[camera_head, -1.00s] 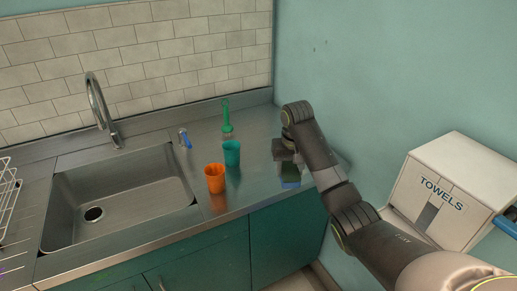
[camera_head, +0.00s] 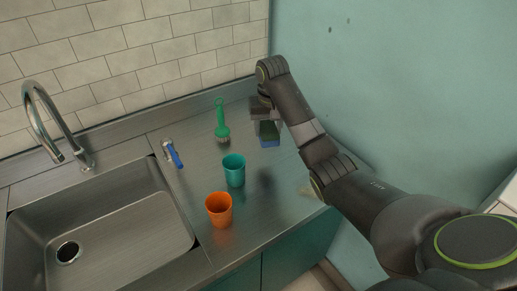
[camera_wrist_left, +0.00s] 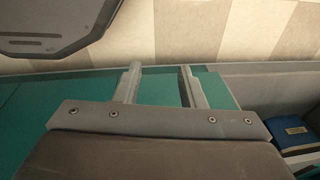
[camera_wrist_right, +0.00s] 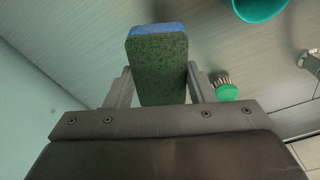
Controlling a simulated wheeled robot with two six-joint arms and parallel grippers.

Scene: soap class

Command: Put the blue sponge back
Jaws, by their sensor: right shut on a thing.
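The blue sponge (camera_head: 269,135), with a dark green scouring side, is held by my right gripper (camera_head: 264,112) at the counter's right, near the green brush. In the right wrist view the sponge (camera_wrist_right: 157,66) sits between the two fingers (camera_wrist_right: 160,76), green side facing the camera and blue at its far edge. It appears raised, with a dark shadow on the counter in front of it. My left gripper (camera_wrist_left: 162,86) shows only in the left wrist view, its fingers apart and nothing between them.
The green brush (camera_head: 222,128), teal cup (camera_head: 234,171), orange cup (camera_head: 219,210) and a blue-handled item (camera_head: 174,154) stand or lie left of the sponge. The sink (camera_head: 120,225) and faucet are further left. A pale patch (camera_head: 308,190) marks the counter's right front.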

